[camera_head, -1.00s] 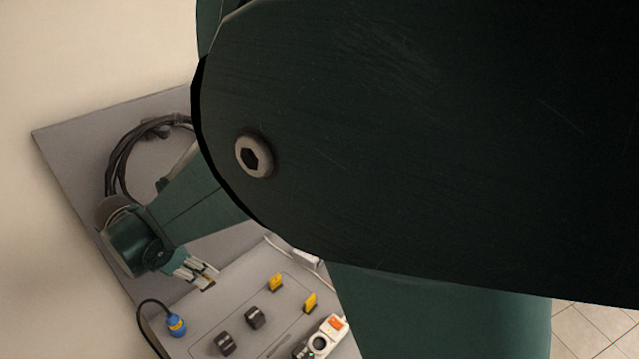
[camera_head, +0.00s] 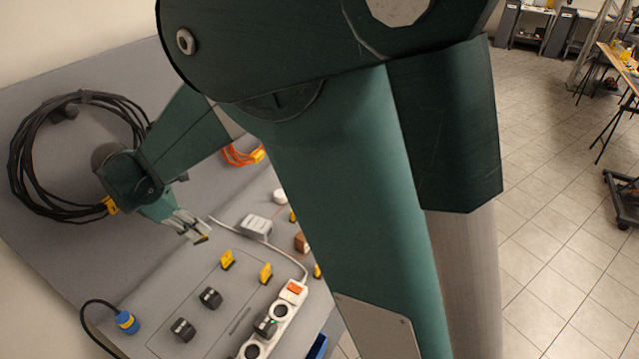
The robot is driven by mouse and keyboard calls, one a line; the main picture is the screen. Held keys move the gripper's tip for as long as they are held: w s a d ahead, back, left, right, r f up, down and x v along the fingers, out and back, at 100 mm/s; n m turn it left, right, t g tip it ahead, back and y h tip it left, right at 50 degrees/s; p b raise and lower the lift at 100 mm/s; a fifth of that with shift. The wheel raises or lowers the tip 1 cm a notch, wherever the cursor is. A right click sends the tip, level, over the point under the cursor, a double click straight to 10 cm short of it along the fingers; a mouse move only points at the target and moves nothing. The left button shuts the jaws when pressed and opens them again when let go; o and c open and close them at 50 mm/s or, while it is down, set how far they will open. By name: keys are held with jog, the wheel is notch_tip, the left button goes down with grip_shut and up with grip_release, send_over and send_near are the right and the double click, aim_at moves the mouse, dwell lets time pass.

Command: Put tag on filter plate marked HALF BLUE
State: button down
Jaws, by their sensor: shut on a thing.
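My gripper (camera_head: 190,224) is at the left, above the far edge of the sloping grey panel, pointing down and to the right. Its fingers are shut on a small brownish-yellow piece (camera_head: 203,239). The piece is too small to tell whether it is the tag. It appears apart from the panel, but its height is hard to judge. No plate with a readable HALF BLUE marking shows. My own arm hides much of the middle.
A black cable coil (camera_head: 22,150) hangs behind.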

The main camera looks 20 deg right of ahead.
jog(key=w+d+f+m, duration=0.1)
jog(key=w+d, duration=0.9)
jog(key=d, duration=0.5)
jog(key=w+d+f+m+p, duration=0.1)
jog(key=w+d+f, duration=0.1)
jog(key=w+d, duration=0.8)
jog(key=w+d+f+m+g+p, duration=0.1)
jog(key=w+d, duration=0.9)
jog(key=d, duration=1.1)
jog(key=shift+w+f, duration=0.3)
jog(key=shift+h, duration=0.3)
jog(key=shift+f, duration=3.15)
jog(key=shift+f, duration=0.1)
jog(key=shift+f, duration=1.75)
jog(key=shift+f, duration=0.15)
